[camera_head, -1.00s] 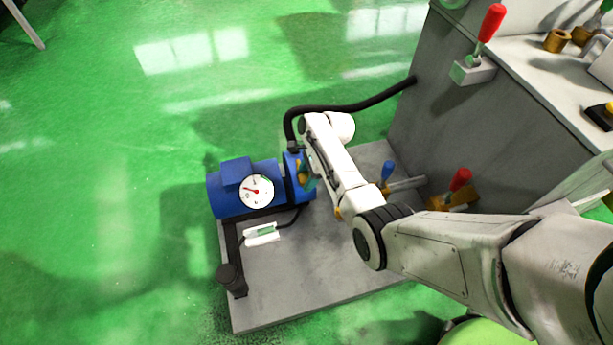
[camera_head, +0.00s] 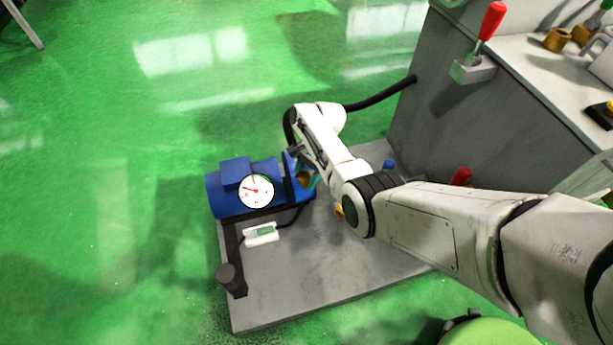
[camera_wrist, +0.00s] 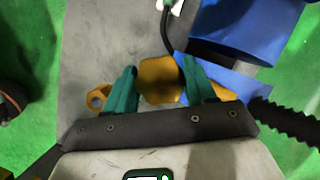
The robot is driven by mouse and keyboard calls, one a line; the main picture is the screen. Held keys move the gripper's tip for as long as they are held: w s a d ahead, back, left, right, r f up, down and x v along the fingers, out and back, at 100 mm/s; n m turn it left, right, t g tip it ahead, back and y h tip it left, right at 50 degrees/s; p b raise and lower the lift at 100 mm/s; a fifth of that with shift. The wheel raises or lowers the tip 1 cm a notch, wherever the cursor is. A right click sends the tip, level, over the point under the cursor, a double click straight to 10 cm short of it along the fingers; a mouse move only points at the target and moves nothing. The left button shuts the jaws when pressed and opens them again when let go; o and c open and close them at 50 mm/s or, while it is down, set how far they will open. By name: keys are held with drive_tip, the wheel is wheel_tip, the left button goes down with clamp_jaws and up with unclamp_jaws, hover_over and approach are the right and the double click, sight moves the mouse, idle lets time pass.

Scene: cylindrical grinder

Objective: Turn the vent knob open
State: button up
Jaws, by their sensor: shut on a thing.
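The vent knob (camera_wrist: 160,80) is a rounded gold knob beside the blue pump's end in the wrist view. My gripper (camera_wrist: 160,90) has teal fingers on both sides of the knob and is shut on it. In the head view my gripper (camera_head: 309,180) is at the right end of the blue pump (camera_head: 228,198), where my arm and fingers hide most of the knob. The knob's turn angle cannot be read.
A white dial gauge (camera_head: 256,191) with a red needle faces up on the pump. A black hose (camera_head: 380,94) runs to the grey machine cabinet (camera_head: 440,125). A red-handled lever (camera_head: 490,22) is on the cabinet. The grey base plate (camera_head: 300,290) is clear in front.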

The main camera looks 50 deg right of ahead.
drive_tip(key=n+g+b, duration=0.1)
drive_tip(key=n, duration=0.2)
drive_tip(key=n+g+b, duration=0.1)
drive_tip(key=n, duration=0.2)
drive_tip(key=shift+a+f+n+h, duration=0.1)
drive_tip(key=shift+n+h, duration=0.2)
drive_tip(key=n+g+h+b, duration=0.1)
drive_tip(key=n+g, duration=0.1)
drive_tip(key=n, duration=0.3)
drive_tip(key=shift+n, duration=0.3)
drive_tip(key=shift+s+b, duration=0.1)
drive_tip(key=shift+b, duration=0.2)
drive_tip(key=o, duration=1)
drive_tip(key=shift+o, duration=0.2)
drive_tip(key=p+v, duration=0.3)
drive_tip(key=v, duration=0.8)
drive_tip(key=shift+a, duration=0.3)
